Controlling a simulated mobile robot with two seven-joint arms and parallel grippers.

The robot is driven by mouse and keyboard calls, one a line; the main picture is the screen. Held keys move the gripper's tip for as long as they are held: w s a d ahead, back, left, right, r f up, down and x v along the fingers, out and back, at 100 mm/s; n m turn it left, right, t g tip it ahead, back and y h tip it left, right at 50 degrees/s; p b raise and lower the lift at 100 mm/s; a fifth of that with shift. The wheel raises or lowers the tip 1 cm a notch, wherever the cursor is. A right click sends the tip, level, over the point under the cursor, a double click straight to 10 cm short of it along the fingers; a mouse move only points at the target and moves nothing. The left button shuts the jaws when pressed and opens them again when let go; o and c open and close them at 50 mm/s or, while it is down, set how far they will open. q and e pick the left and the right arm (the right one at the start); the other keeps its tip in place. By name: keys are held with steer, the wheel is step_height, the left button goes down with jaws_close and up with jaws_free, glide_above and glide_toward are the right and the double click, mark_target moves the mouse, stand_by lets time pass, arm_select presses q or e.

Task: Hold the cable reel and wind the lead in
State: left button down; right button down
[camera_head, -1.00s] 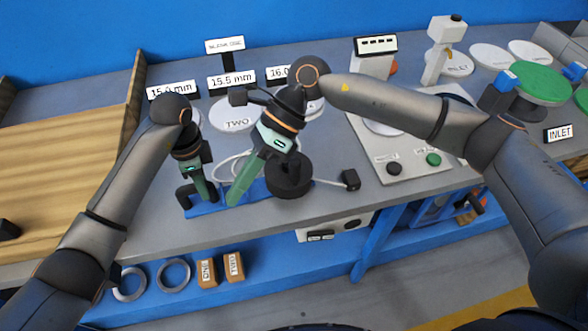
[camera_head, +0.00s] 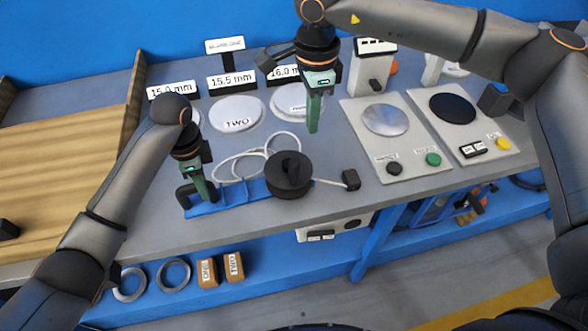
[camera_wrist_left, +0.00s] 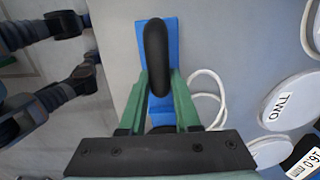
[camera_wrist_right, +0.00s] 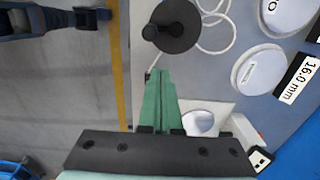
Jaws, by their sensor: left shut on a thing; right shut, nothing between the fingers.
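The cable reel is a black round drum (camera_head: 289,175) with a crank knob on top, on a blue base (camera_head: 232,197) with a black handle at its left end. My left gripper (camera_head: 208,197) is shut on that black handle (camera_wrist_left: 155,55). The white lead (camera_head: 240,160) lies in loose loops behind the reel, and a short length runs right to a black plug (camera_head: 351,179). My right gripper (camera_head: 312,128) is shut and empty, above the bench behind and right of the drum. The drum and knob also show in the right wrist view (camera_wrist_right: 178,27), apart from its fingertips.
White discs, one marked TWO (camera_head: 237,113), and size signs stand behind the reel. Right of the plug is a grey panel (camera_head: 410,168) with a silver disc and buttons. A wooden board (camera_head: 70,160) lies left. Rings and orange blocks sit on the lower shelf.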

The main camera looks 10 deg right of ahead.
mark_target(292, 165)
steer(key=shift+f, duration=1.7)
stand_by(0.6)
steer(key=shift+f, duration=3.1)
steer(key=shift+a, duration=0.1)
